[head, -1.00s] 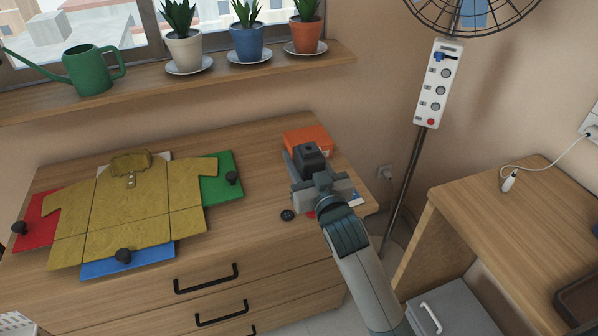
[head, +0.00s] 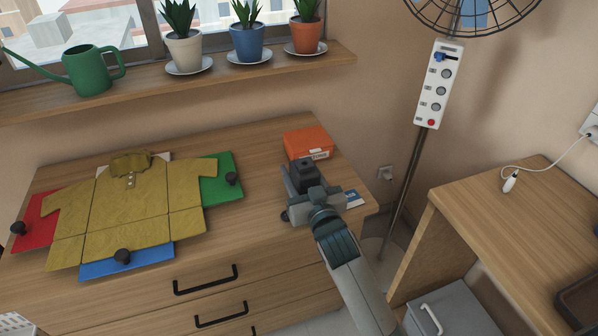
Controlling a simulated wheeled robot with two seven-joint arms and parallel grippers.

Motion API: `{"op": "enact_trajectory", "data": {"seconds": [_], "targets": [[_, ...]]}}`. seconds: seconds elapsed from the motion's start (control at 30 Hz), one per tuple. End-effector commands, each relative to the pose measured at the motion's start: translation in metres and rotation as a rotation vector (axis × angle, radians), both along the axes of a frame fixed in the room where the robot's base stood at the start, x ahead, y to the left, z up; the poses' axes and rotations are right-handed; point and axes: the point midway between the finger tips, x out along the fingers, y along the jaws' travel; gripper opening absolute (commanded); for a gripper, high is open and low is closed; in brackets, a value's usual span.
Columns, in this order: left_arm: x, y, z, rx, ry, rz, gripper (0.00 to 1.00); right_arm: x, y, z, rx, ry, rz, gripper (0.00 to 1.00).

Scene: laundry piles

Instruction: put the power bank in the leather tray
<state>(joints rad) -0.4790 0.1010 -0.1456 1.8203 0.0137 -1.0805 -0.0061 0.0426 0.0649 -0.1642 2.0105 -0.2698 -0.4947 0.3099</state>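One arm of mine, taken as the right, reaches in from the bottom. Its gripper (head: 303,178) is over the right end of the wooden dresser top, just in front of an orange box. A dark brown tray (head: 574,302), likely the leather tray, is cut off at the lower right edge on the wooden desk. My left gripper is not in view.
The orange box (head: 308,142) stands at the dresser's back right. A blue-and-white card (head: 353,198) and a small black disc (head: 284,216) lie beside the gripper. A mustard shirt (head: 130,205) covers a folding board on the left. A fan pole (head: 405,195) stands between dresser and desk (head: 500,220).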

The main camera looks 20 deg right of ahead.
Motion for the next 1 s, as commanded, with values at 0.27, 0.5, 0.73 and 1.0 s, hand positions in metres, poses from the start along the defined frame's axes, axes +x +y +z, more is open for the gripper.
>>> {"op": "enact_trajectory", "data": {"seconds": [0.27,0.5,0.73,1.0], "targets": [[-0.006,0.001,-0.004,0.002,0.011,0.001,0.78,0.000,0.000,0.000,0.000,-0.002,0.000,0.15],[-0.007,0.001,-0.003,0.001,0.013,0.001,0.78,0.000,0.000,-0.002,0.000,0.000,0.000,0.64],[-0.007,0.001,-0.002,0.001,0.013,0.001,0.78,0.000,0.000,-0.002,0.000,0.000,0.000,0.64],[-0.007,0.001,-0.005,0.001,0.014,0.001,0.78,-0.014,0.000,-0.001,0.000,0.002,0.000,0.64]]}}
